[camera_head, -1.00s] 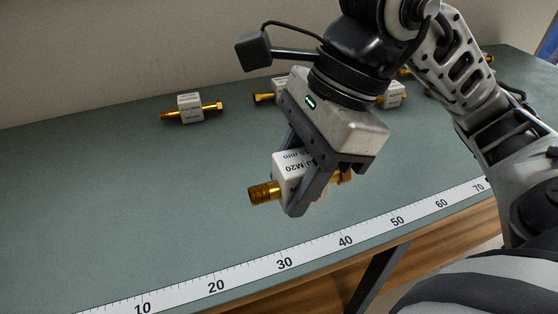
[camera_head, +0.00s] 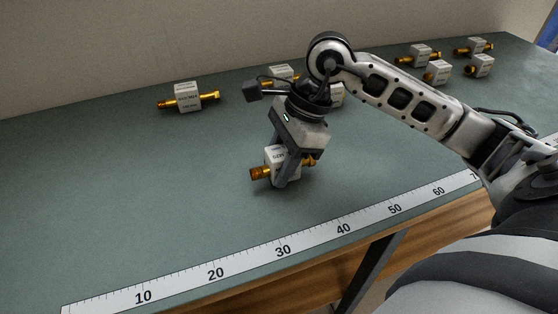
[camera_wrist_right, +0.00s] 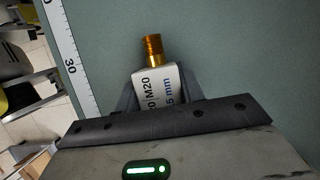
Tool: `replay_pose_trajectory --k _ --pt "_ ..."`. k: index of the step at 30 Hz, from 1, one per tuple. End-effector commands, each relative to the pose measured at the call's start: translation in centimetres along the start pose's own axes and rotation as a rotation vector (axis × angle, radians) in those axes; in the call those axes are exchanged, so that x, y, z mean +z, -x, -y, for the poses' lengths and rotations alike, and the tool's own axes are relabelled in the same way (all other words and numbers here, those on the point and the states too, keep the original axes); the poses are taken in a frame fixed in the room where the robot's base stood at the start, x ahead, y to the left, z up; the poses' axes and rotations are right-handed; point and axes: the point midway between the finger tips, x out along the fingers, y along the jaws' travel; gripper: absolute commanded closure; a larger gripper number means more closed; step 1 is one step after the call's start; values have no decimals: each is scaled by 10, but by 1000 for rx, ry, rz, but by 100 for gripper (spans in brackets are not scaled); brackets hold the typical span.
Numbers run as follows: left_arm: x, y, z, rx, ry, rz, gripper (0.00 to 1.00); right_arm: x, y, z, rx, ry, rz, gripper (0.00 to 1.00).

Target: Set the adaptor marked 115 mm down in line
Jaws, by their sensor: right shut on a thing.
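My right gripper (camera_head: 286,181) is shut on a white block adaptor (camera_head: 272,157) with brass threaded ends. It holds the adaptor low over the green bench, behind the ruler strip near the 30 to 40 marks. I cannot tell whether the adaptor touches the bench. In the right wrist view the held adaptor (camera_wrist_right: 155,88) shows a partly hidden label with "M20" and "mm"; the full length figure is not readable. One brass end points left in the head view. My left gripper is not in view.
Other white and brass adaptors lie at the back: one at left (camera_head: 188,97), one behind my wrist (camera_head: 283,74), another partly hidden (camera_head: 338,95), and several at right (camera_head: 438,72). A white ruler strip (camera_head: 250,262) runs along the front edge. The bench left of the gripper is clear.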

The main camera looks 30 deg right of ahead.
Motion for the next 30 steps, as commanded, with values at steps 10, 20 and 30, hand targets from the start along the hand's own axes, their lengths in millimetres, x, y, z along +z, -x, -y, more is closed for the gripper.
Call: replay_pose_trajectory --k 10,20,30 --pt "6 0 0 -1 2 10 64 -2 -4 0 -2 0 1 88" --pt "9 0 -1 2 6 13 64 -2 -6 0 -1 0 1 40" --pt "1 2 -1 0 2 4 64 -1 11 1 -6 0 1 40"
